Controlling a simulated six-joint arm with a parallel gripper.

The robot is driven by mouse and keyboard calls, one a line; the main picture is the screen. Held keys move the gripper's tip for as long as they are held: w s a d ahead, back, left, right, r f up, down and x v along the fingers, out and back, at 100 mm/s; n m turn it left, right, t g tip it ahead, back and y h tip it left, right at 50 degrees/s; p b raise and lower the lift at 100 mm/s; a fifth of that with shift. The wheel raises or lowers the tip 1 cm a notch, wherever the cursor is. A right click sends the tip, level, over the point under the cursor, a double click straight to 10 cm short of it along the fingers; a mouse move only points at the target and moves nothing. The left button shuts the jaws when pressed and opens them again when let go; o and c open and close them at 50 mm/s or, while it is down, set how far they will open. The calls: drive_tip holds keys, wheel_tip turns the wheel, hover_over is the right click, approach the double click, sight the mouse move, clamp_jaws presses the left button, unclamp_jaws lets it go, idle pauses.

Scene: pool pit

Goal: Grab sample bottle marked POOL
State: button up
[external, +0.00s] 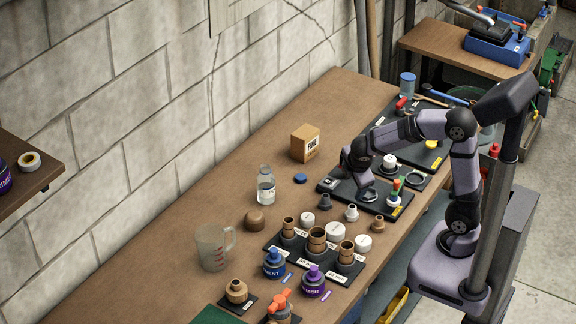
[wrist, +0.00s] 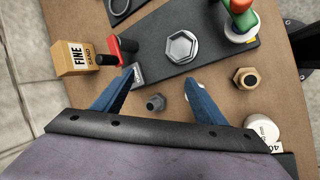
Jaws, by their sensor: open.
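A clear sample bottle (external: 265,186) with a white label stands upright on the wooden bench, left of the middle in the external view. The label print is too small to read fully. The bottle does not show in the wrist view. My gripper (external: 358,162) is to the right of the bottle, above the black mat, and apart from it. In the wrist view my gripper's two blue fingers (wrist: 160,78) are spread wide, with nothing held between them.
A FINE sand box (external: 305,143) and blue cap (external: 300,178) stand behind the bottle. A brown rounded piece (external: 255,219) and measuring jug (external: 213,248) lie in front. Black mat (wrist: 212,55) with fittings lies under my gripper. Bare bench surrounds the bottle.

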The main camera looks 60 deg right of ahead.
drive_tip(key=w+a+r+n+t+h+b, duration=0.2)
drive_tip(key=w+r+n+t, duration=0.2)
drive_tip(key=w+n, duration=0.65)
wheel_tip(320, 180, up, 5)
drive_tip(key=n+t+b, duration=0.2)
drive_tip(key=n+t, duration=0.4)
drive_tip(key=n, duration=0.2)
hover_over(271, 185)
drive_tip(key=w+d, duration=0.1)
drive_tip(key=shift+d, duration=0.15)
drive_tip(key=f, duration=0.3)
drive_tip(key=s+a+f+g, duration=0.1)
drive_tip(key=f, duration=0.3)
drive_tip(key=f+m+g+h, duration=0.1)
drive_tip(key=f, duration=0.3)
drive_tip(key=shift+s+a+f, duration=0.15)
drive_tip(key=shift+a+f, duration=0.1)
drive_tip(key=shift+a, duration=0.1)
drive_tip(key=shift+s+f, duration=0.1)
drive_tip(key=shift+f, duration=0.3)
drive_tip(key=shift+w+d+f+g, duration=0.25)
drive_tip(key=shift+w+d+g, duration=0.15)
drive_tip(key=shift+w, duration=0.1)
drive_tip(key=shift+a+p+x, duration=0.15)
drive_tip(key=shift+p+x, duration=0.5)
drive_tip(key=shift+x, duration=0.85)
drive_tip(key=shift+a+p+x, duration=0.15)
drive_tip(key=shift+p+x, duration=0.45)
drive_tip(key=shift+x, duration=0.9)
drive_tip(key=shift+w, duration=0.15)
